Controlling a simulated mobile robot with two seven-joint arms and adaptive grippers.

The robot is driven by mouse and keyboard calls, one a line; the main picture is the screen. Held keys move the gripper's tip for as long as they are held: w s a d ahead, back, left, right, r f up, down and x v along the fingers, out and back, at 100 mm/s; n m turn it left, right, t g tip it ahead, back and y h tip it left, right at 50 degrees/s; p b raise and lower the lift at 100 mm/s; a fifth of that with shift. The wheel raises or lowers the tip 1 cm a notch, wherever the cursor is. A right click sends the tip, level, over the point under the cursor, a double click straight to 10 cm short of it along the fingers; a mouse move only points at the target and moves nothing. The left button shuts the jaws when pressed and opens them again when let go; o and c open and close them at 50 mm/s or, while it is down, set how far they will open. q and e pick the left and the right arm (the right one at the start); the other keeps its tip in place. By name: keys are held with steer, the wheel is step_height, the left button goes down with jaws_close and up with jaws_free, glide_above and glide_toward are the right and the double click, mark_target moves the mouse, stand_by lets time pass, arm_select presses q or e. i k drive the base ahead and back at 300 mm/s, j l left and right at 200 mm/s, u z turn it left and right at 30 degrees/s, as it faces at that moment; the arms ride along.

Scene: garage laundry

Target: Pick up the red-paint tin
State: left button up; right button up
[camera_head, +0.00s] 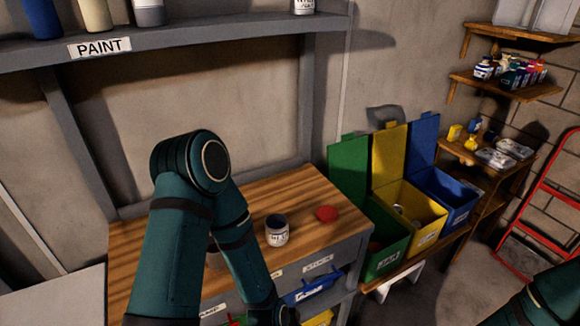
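A small open tin (277,232) with a pale label and a dark inside stands upright on the wooden workbench (285,188). A flat round red thing (327,214) lies on the bench to its right; I cannot tell whether it is a lid or paint. A brownish round object (214,257) is mostly hidden behind my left arm, and I cannot tell whether it is a tin. No tin is clearly readable as red paint. My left arm crosses in front of the bench, its gripper below the frame. Only a piece of my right arm shows at lower right; its gripper is out of view.
A shelf labelled PAINT (100,46) holds several containers above the bench. Green (385,250), yellow (425,212) and blue (462,203) bins with raised lids stand right of the bench. Wooden shelves with bottles and a red ladder (540,205) are farther right.

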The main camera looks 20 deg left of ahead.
mark_target(216, 261)
steer(key=u, duration=1.3)
